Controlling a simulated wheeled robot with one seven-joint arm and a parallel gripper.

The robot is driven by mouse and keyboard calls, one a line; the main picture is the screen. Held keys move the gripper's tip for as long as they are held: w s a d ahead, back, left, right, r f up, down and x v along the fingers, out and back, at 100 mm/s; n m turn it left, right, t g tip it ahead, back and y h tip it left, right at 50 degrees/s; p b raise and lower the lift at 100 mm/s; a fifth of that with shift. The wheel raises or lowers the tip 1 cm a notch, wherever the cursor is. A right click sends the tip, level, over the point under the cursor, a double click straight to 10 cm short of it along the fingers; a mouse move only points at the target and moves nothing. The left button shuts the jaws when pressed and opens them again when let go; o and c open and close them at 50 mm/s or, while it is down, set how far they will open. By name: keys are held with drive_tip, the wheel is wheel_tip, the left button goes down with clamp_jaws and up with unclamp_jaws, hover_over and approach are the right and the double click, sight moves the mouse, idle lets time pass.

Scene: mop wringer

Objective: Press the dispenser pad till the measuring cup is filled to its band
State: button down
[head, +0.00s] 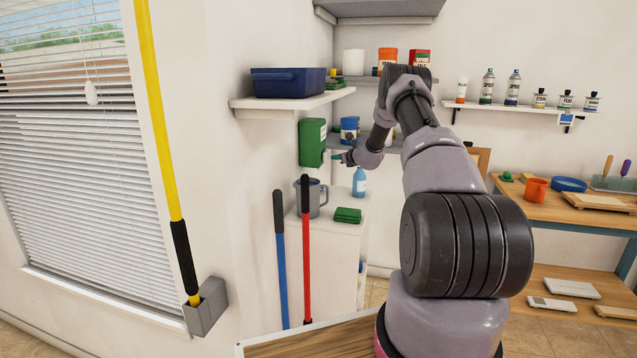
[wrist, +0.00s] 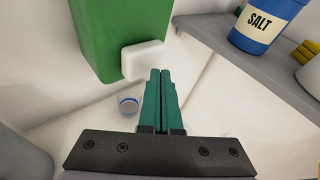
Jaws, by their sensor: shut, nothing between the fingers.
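The green dispenser (head: 312,142) hangs on the wall left of my gripper (head: 338,157). In the wrist view the dispenser (wrist: 120,30) fills the upper left, with its white pad (wrist: 142,60) at the lower front. My gripper (wrist: 160,71) is shut and empty, its teal fingertips close to the pad's lower right edge. I cannot tell whether they touch it. A small clear cup with a blue band (wrist: 128,106), apparently the measuring cup, stands below the pad, left of the fingers. Its fill level is too small to read.
A shelf with a salt tub (wrist: 268,25) is close on the right.

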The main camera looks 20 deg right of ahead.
drive_tip(key=shift+s+d, duration=0.75)
drive_tip(key=shift+d, duration=0.3)
drive_tip(key=shift+s+d, duration=0.7)
drive_tip(key=shift+d, duration=0.35)
